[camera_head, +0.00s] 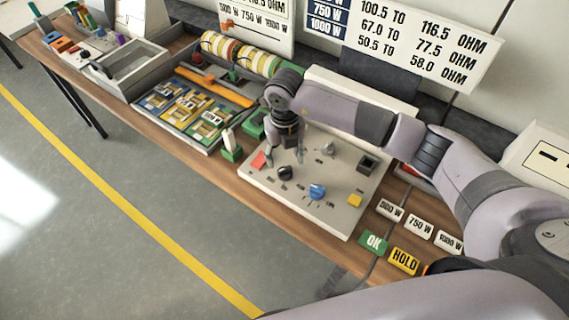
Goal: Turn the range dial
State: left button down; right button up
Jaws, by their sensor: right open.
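A pale instrument panel (300,207) lies on the bench in the middle of the view. It carries a black knob (285,173), a blue knob (317,191) and a grey knob (327,149); their labels are too small to read, so I cannot tell which is the range dial. My right gripper (284,157) points down over the panel's left part, its fingers apart and empty. It is just above the black knob in the picture; I cannot tell whether it touches it. My left gripper is not in view.
The panel also has a red patch (258,160), a yellow button (354,200) and a dark socket (367,163). A parts tray (144,105) stands left of it. OK (374,243), HOLD (404,261) and wattage tags lie to the right. Charts hang behind.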

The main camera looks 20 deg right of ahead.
aim_at(285, 169)
notch_tip(285, 169, down, 4)
jog(key=shift+s+f+p, duration=0.1)
jog(key=shift+f+p, duration=0.1)
jog(key=shift+p, duration=0.25)
jog(key=shift+f, duration=0.75)
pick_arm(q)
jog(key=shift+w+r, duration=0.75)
pick_arm(e)
jog(key=c, duration=1.1)
